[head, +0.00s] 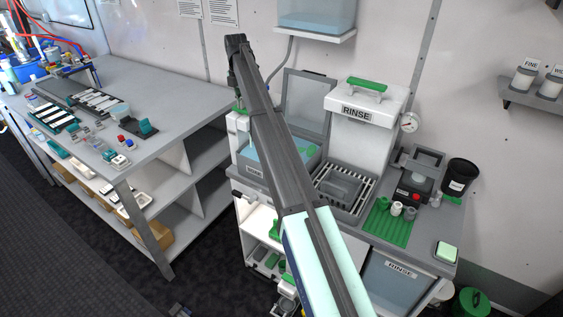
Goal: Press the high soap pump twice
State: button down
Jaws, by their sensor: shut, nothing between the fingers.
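My arm crosses the middle of the head view, and its far end bends down near the left rear corner of the rinse station. My gripper (238,96) points down there; it is small, dark and partly covered by the arm, and its fingers look closed with nothing held. Just below it is a white dispenser (237,124) with a green part on top, which looks like a soap pump. The gripper is above or very near this top; I cannot tell whether they touch. No second pump can be made out clearly.
A sink of bluish water (280,155) lies right of the dispenser, with a raised lid (305,100) behind. A white RINSE unit (362,125) with a green handle stands beside a rack (343,188). A grey workbench (165,100) with small items is at left.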

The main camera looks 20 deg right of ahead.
dwell(0.3)
jog(key=shift+r+p, duration=1.1)
jog(key=shift+r, duration=1.1)
jog(key=shift+r, duration=0.1)
notch_tip(320, 180, up, 6)
jog(key=p, duration=0.2)
jog(key=shift+p, duration=0.3)
